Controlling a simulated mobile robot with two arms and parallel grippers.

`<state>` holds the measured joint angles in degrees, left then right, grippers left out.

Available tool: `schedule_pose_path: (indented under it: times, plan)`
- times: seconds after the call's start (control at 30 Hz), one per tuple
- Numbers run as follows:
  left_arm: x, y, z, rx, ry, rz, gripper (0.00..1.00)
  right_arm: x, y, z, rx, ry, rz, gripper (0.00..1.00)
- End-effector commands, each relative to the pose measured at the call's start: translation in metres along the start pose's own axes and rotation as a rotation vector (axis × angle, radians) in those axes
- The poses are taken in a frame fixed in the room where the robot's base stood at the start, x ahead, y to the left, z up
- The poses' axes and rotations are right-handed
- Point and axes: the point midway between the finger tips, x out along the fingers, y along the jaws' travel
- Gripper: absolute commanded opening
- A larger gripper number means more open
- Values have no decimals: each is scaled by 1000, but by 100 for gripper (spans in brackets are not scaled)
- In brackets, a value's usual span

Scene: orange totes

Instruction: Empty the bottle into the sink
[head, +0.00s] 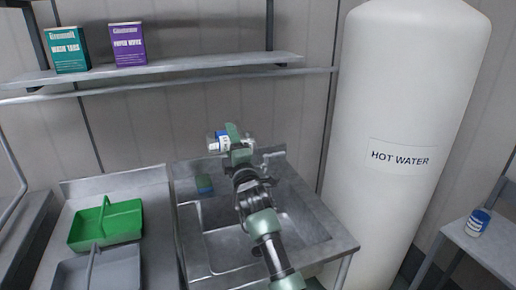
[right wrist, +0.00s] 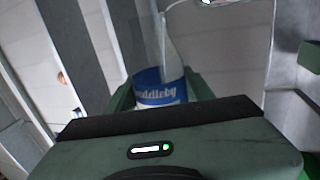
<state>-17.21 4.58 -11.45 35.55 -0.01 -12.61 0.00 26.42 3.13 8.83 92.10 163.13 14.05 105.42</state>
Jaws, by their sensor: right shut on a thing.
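The bottle (head: 220,141) looks clear, with a blue and white label. In the head view it lies roughly sideways in my right gripper (head: 234,138), above the back edge of the metal sink (head: 222,247). The right wrist view shows the bottle (right wrist: 160,88) between the green fingers, its label facing the camera. My right gripper is shut on it. Its cap end and contents cannot be made out. My forearm hides part of the basin. My left gripper is not in view.
A tap (head: 272,156) stands at the sink's back, right of the gripper. A green caddy (head: 106,224) and a grey tray (head: 98,272) are left. The hot water tank (head: 400,110) rises at right. A blue-white container (head: 478,223) sits beyond.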

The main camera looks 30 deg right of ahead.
Motion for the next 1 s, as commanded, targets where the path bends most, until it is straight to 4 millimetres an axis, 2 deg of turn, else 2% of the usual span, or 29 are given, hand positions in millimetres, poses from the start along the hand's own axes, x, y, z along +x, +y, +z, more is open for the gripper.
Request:
schedule_pose_path:
  times: [1.0]
  plan:
    - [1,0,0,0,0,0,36,2,11,-3,142,-38,1,10]
